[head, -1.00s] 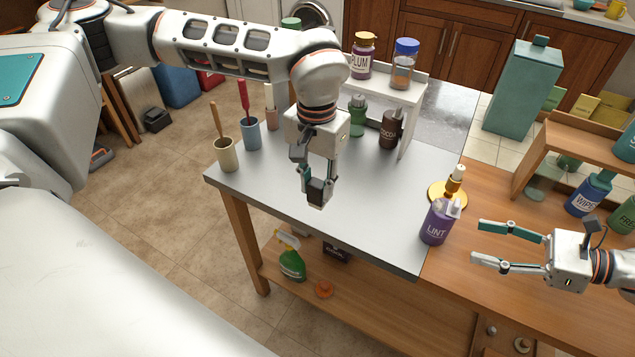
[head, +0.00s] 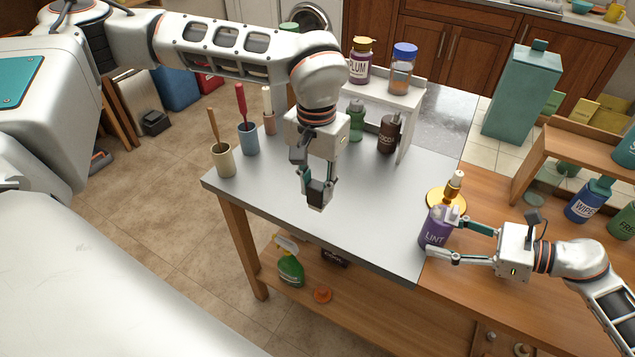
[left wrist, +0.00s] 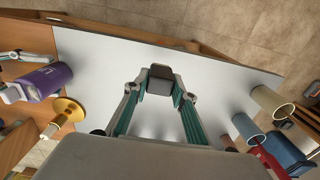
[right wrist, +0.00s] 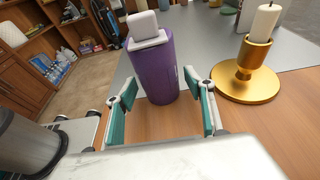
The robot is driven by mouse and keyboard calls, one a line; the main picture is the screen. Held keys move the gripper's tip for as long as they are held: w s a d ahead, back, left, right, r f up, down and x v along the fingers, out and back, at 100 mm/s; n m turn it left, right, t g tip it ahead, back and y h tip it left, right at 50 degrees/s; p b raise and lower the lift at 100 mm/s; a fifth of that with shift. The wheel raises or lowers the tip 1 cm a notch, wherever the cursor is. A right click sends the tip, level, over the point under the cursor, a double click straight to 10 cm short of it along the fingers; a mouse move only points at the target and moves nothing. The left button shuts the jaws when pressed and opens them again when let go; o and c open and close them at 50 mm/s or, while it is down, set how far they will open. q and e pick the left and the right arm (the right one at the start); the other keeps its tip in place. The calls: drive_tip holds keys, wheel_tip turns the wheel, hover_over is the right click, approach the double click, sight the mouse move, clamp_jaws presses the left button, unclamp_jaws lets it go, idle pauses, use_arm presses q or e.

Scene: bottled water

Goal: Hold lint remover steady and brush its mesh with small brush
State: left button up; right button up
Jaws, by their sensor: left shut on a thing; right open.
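The lint remover is a purple bottle (head: 435,226) labelled LINT with a white top, upright near the seam between the grey and wooden tops. It also shows in the right wrist view (right wrist: 155,72) and at the left of the left wrist view (left wrist: 45,80). My right gripper (head: 446,238) is open, its fingertips spread at either side of the bottle's near face; I cannot tell whether they touch. My left gripper (head: 318,187) is shut on a small dark block-like thing (left wrist: 161,80) above the grey top. No bristles can be made out on it.
A gold candle holder (head: 446,197) stands close behind the bottle. A cream cup (head: 223,161) and a blue cup (head: 249,138) with upright handles stand at the left edge. A white shelf (head: 408,103) with bottles is at the back. The grey top's middle is clear.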

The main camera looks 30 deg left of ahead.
drive_tip(key=shift+a+f, duration=0.1)
drive_tip(key=shift+a, duration=0.4)
drive_tip(key=c, duration=0.7)
drive_tip(key=shift+c, duration=0.4)
drive_tip(key=shift+c, duration=0.8)
